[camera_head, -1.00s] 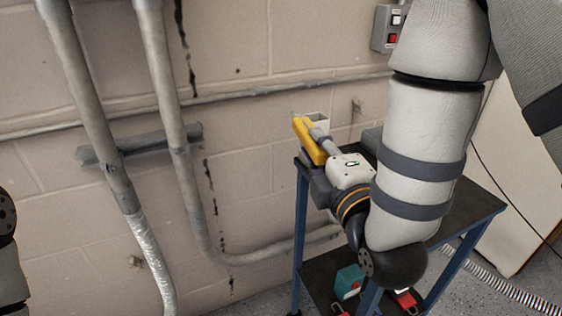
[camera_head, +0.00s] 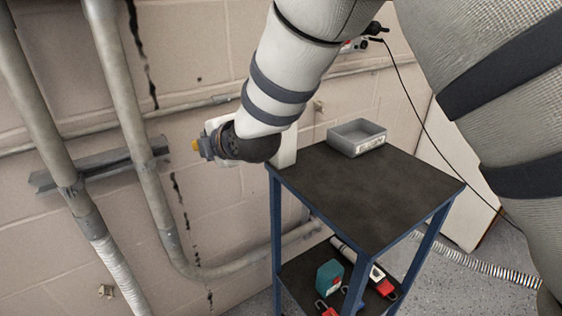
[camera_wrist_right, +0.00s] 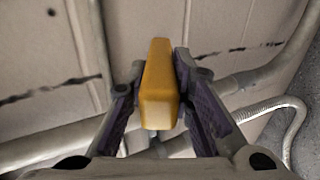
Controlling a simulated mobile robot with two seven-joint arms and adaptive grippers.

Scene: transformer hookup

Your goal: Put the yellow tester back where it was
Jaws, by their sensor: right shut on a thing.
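The yellow tester (camera_wrist_right: 160,85) stands upright between the two fingers of my right gripper (camera_wrist_right: 160,100) in the right wrist view. The fingers close on its sides. In the head view only a small yellow end of the tester (camera_head: 195,145) shows past my wrist, in front of the block wall and left of the cart. My right forearm and wrist hide most of the gripper there. A white upright piece (camera_head: 286,150) shows at the cart's back left corner, partly hidden by my arm; I cannot tell whether it is a holder. My left gripper is out of view.
The blue-framed cart's dark top (camera_head: 360,190) is mostly clear, with a grey tray (camera_head: 357,137) at its back. A teal item (camera_head: 329,276) and red-handled things (camera_head: 384,287) sit on the lower shelf. Grey pipes (camera_head: 125,95) run along the wall at left.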

